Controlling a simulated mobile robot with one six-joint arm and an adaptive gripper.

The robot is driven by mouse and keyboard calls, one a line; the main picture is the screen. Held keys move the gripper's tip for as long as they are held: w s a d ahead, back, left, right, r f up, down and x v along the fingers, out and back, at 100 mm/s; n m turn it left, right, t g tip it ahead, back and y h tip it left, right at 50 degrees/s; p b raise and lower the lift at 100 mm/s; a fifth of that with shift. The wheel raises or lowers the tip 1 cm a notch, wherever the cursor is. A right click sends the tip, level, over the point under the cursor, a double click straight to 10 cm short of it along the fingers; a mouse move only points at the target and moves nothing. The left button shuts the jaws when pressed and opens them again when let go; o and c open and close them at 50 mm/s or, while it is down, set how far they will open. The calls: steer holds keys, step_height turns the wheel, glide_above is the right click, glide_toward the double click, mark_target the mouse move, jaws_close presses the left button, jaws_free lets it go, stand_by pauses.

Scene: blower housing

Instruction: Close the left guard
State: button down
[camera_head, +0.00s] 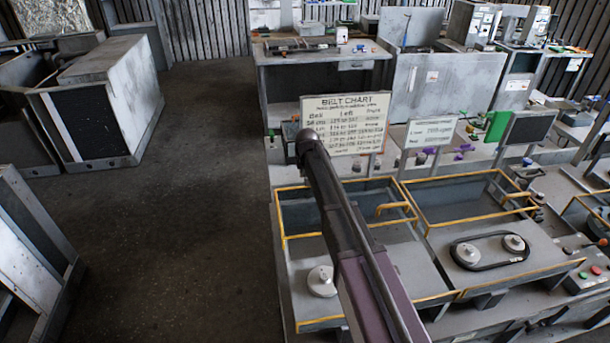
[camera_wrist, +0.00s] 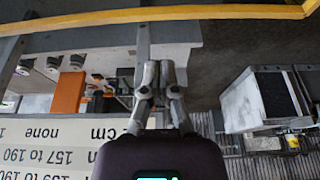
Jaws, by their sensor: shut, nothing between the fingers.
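The left guard (camera_head: 290,210) is a grey panel edged in yellow bars, raised at the back of the left bay, with a yellow handle (camera_head: 397,209) at its right. My arm crosses in front and hides part of it. A yellow bar (camera_wrist: 200,14), apparently a guard edge, crosses the top of the wrist view, apart from my fingertips. My gripper (camera_wrist: 160,68) is shut and empty, close to a grey post (camera_wrist: 143,40); contact is unclear. The head view does not clearly show the fingers. The left bay holds a round pulley (camera_head: 321,281).
The belt chart board (camera_head: 345,122) stands behind the left guard, near my arm's end. A second yellow-edged guard (camera_head: 460,195) stands raised over the right bay, with a black belt (camera_head: 489,251) around two pulleys. Buttons (camera_head: 588,273) lie far right. Open floor (camera_head: 180,230) is at left.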

steer(key=s+f+b, duration=0.1)
steer(key=f+b, duration=0.1)
steer(key=s+f+b, duration=0.1)
steer(key=shift+s+d+f, duration=0.25)
steer(key=shift+s+f, duration=0.05)
stand_by(0.3)
stand_by(0.4)
